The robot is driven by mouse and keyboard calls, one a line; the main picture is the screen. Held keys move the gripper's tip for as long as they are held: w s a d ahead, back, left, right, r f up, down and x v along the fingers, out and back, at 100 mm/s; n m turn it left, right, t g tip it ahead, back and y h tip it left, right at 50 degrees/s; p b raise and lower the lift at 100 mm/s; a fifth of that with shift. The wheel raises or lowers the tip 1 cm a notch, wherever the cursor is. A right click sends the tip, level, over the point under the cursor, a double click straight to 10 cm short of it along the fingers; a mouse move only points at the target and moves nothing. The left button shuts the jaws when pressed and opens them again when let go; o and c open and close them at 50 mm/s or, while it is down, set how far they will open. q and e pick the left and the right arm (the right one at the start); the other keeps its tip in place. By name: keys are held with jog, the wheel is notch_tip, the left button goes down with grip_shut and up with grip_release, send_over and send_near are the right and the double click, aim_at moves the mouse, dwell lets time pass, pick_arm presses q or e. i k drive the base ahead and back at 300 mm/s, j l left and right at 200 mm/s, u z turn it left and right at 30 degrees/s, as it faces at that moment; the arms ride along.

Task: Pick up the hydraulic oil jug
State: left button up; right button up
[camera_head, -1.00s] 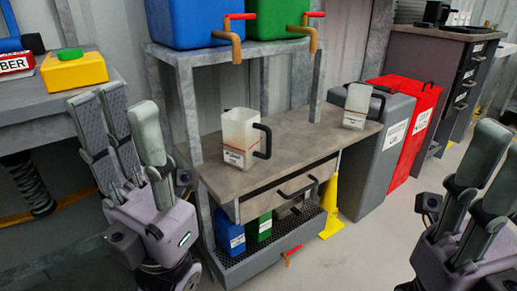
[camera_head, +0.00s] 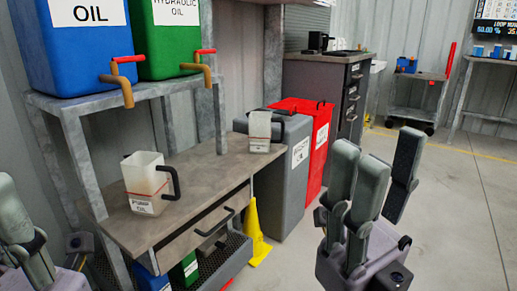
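Two white jugs with black handles stand upright on the grey bench top (camera_head: 205,165). The nearer jug (camera_head: 147,172) has a label that seems to read PUMP OIL. The farther jug (camera_head: 260,128) stands near the bench's right end; its label is too small to read, so I cannot confirm it is the hydraulic oil jug. My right gripper (camera_head: 374,165) is open and empty, right of the bench and apart from both jugs. My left gripper (camera_head: 22,235) is cut off by the lower left edge; its visible fingers hold nothing.
A blue OIL container (camera_head: 72,58) and a green HYDRAULIC OIL container (camera_head: 172,55) with taps sit on the shelf above the bench. Grey (camera_head: 286,190) and red (camera_head: 316,135) bins and a yellow cone (camera_head: 254,238) stand right of the bench. The floor at right is clear.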

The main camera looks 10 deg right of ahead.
aim_at(260, 140)
jog(key=i+l, duration=0.2)
jog(key=l, duration=0.15)
jog(key=i+l+u, duration=0.1)
jog(key=l, duration=0.25)
jog(key=i+l, duration=0.25)
jog(key=i+l+u, duration=0.1)
jog(key=l, duration=0.35)
jog(key=i+l, duration=0.25)
jog(key=l, duration=0.15)
jog(key=i+l+u, duration=0.1)
jog(key=l, duration=0.25)
jog(key=i+l, duration=0.2)
jog(key=l, duration=0.2)
jog(key=i+u, duration=0.05)
